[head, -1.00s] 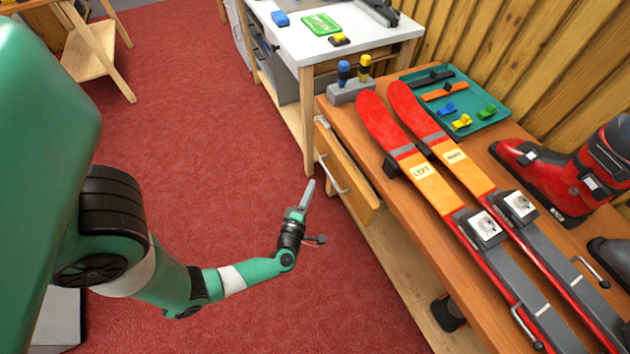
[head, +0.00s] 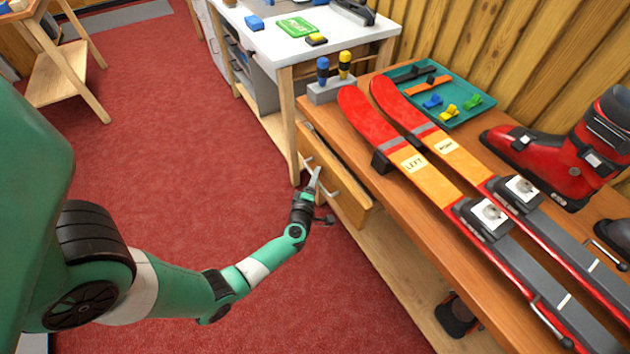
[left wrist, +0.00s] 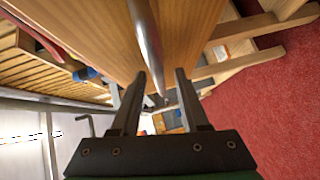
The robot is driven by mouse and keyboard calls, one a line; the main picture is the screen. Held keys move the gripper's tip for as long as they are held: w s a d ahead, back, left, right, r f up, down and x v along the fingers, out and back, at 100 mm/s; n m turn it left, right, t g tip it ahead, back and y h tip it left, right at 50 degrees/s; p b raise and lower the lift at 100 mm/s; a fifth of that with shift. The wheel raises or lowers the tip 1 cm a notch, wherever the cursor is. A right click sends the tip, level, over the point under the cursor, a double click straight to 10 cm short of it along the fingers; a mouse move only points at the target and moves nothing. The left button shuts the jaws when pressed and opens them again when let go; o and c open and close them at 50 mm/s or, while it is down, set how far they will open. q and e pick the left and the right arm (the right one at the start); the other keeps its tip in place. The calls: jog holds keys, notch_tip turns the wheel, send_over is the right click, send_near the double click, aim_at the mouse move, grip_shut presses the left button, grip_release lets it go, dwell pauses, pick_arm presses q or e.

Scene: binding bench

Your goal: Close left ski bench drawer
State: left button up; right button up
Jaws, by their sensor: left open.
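The left drawer has a light wood front (head: 352,203) and a metal bar handle (head: 330,187). It is under the left end of the ski bench (head: 385,205), and its front stands out a little from the bench edge. My left gripper (head: 316,180) is at the drawer front, by the handle. In the left wrist view, its two fingers (left wrist: 158,88) are apart, with the handle bar (left wrist: 147,40) near and in line with the gap between them. Contact cannot be told. The drawer's inside is hidden. My right gripper is out of view.
Two red and orange skis (head: 410,162) lie on the bench, with a red boot (head: 555,150) and a teal tray (head: 463,112) of small parts behind. A screwdriver block (head: 333,90) stands at the corner. A white-topped table (head: 350,45) is beyond. The red floor (head: 190,170) is open.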

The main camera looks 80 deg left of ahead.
pick_arm(q)
jog(key=shift+w+a, duration=0.1)
jog(key=shift+a, duration=0.15)
jog(key=shift+c, duration=0.3)
grip_shut()
dwell(1.0)
